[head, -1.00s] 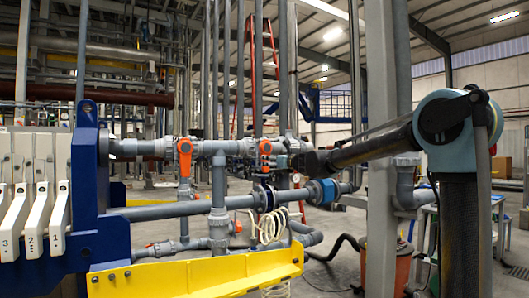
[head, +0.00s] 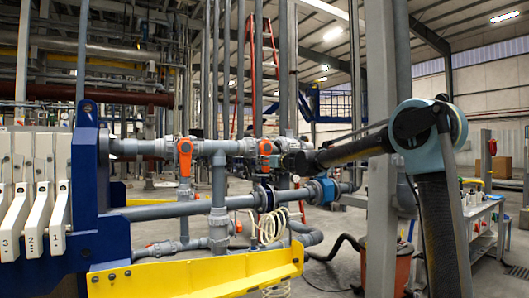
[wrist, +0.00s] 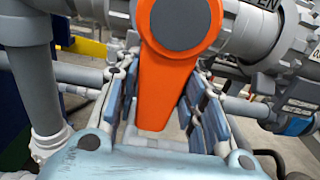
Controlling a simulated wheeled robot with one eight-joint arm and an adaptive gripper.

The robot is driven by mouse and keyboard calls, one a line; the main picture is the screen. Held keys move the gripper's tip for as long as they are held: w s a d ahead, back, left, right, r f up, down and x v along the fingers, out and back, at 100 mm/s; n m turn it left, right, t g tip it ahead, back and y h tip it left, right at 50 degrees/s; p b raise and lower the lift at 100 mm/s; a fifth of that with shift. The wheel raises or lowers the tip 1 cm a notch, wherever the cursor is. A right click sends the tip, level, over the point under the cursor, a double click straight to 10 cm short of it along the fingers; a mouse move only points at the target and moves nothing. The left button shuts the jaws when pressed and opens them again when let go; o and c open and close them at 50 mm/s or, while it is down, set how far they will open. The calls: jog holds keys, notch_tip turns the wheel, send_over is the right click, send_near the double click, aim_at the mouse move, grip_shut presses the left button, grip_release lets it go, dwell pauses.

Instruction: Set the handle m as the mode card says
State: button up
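Two orange valve handles hang from the grey pipe. In the head view, the left orange handle (head: 184,158) points down, and the right orange handle (head: 265,148) is beside my gripper (head: 279,158). In the wrist view, one orange handle (wrist: 172,75) points down between the fingers of my gripper (wrist: 160,120). The fingers are apart, one on each side of it; I cannot tell whether either touches it. No letter m is readable on either handle, and I make out no mode card.
The yellow beam (head: 200,274) runs below the pipes in front. A grey pillar (head: 380,150) stands close to my arm. A blue coupling (head: 322,190) and a coiled pale hose (head: 272,228) lie below the right handle. White numbered plates (head: 45,215) are at left.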

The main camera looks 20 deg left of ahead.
jog(key=shift+w+d, duration=0.1)
jog(key=shift+c, duration=0.6)
jog(key=w+d+r+n, duration=0.1)
jog(key=n, duration=0.4)
jog(key=w+d+r+n, duration=0.1)
jog(key=w+r+n, duration=0.1)
jog(key=n, duration=0.2)
jog(key=w+d+r+n, duration=0.1)
jog(key=n, duration=0.4)
jog(key=shift+w+d+r+n, duration=0.15)
jog(key=shift+w+d+n, duration=0.15)
jog(key=shift+d, duration=0.1)
jog(key=shift+r+n, duration=0.55)
jog(key=shift+n, duration=0.55)
jog(key=shift+r+n, duration=0.5)
jog(key=shift+n, duration=0.6)
jog(key=o, duration=1.2)
jog(key=shift+v, duration=3.55)
